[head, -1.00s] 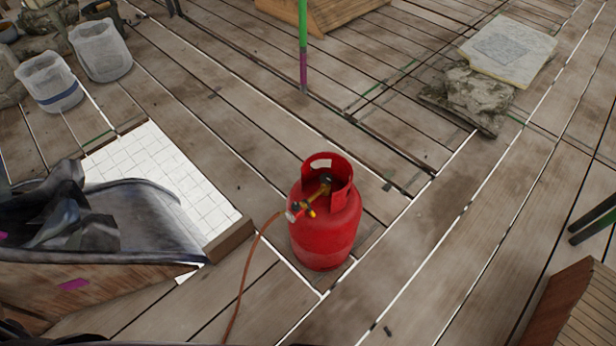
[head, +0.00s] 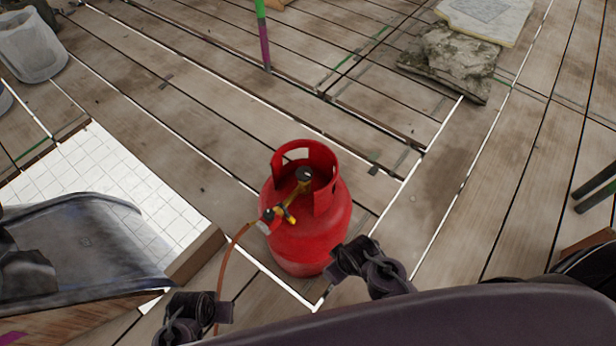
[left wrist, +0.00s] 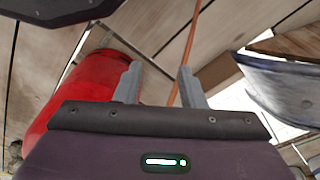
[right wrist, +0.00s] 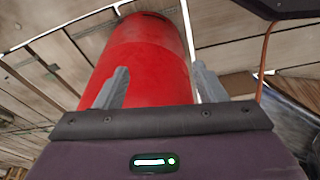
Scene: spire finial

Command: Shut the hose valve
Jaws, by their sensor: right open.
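A red gas cylinder (head: 312,235) stands upright on the planks in the head view. Its brass fitting with a black knob (head: 303,174) sits inside the collar. The hose valve (head: 282,213), with a small yellow handle, sits at the collar's front left where the orange hose (head: 232,245) begins. My left gripper (head: 205,312) is low, left of the cylinder near the hose; its fingers (left wrist: 158,88) are apart with nothing held. My right gripper (head: 350,262) is beside the cylinder's lower right; its fingers (right wrist: 162,88) are apart, with the red body beyond. Neither wrist view shows the valve.
A barrow-like tray (head: 80,250) and white tiles (head: 100,175) lie at left. A striped pole (head: 263,35) and stacked stone slabs (head: 455,60) stand farther back. My dark arm crosses the lower right.

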